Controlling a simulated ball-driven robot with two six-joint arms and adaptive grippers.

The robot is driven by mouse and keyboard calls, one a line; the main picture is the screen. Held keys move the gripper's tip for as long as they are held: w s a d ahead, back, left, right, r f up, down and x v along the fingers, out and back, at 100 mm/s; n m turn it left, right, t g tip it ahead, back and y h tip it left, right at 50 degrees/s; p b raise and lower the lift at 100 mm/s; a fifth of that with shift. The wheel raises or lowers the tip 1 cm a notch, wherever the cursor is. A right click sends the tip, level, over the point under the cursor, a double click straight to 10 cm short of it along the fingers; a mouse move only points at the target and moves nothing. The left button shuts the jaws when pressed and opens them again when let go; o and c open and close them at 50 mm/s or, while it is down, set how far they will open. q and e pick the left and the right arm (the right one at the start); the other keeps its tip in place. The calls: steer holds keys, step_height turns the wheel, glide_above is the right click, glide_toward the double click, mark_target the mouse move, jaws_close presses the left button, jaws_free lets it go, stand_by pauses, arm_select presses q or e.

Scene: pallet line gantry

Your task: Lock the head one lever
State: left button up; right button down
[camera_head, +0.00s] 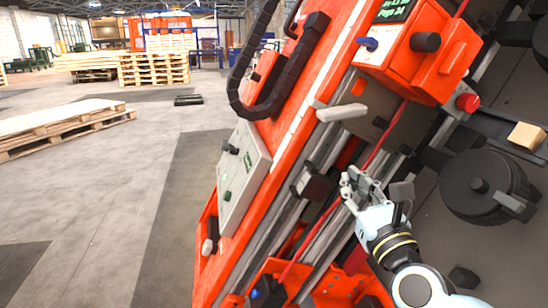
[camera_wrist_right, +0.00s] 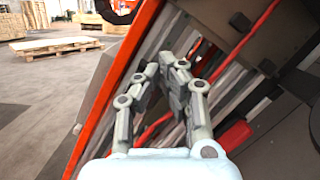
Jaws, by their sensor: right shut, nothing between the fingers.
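The orange gantry machine (camera_head: 330,75) leans across the head view. A red-orange head box (camera_head: 425,55) with a green display sits at its upper right. A short lever with a blue tip (camera_head: 368,44) sticks out of the box's left side. A pale grey handle (camera_head: 342,112) stands out below it. I cannot tell which of these is the head one lever. My right gripper (camera_head: 352,186) is shut and empty, below the handle and apart from it, in front of the rails. In the right wrist view its fingers (camera_wrist_right: 166,70) point at the rails. My left gripper is out of view.
A grey control panel (camera_head: 243,175) with dark knobs is on the machine's left side. A red button (camera_head: 467,102) and a black round reel (camera_head: 487,186) lie right of my right gripper. A black cable chain (camera_head: 245,85) loops above. Wooden pallets (camera_head: 60,128) lie on open floor at left.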

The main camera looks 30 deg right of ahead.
mark_target(342, 112)
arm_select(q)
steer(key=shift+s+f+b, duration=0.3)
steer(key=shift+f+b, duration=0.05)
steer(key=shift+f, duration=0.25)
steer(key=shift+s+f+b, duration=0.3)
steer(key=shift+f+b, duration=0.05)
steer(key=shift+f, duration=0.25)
arm_select(e)
steer(key=shift+w+a+f+y, duration=0.25)
steer(key=shift+a+f+y, duration=0.05)
steer(key=shift+f, duration=0.25)
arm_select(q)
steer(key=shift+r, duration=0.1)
arm_select(e)
steer(key=shift+w+r, duration=0.1)
arm_select(q)
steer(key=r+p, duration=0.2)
steer(key=p, duration=0.1)
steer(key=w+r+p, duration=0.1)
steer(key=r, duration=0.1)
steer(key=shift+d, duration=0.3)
arm_select(e)
steer(key=w+d+r, duration=0.1)
steer(key=w+r, duration=0.5)
steer(key=w, duration=0.3)
steer(key=shift+w+d+r, duration=0.15)
steer(key=shift+w+d, duration=0.05)
steer(key=shift+d, duration=0.05)
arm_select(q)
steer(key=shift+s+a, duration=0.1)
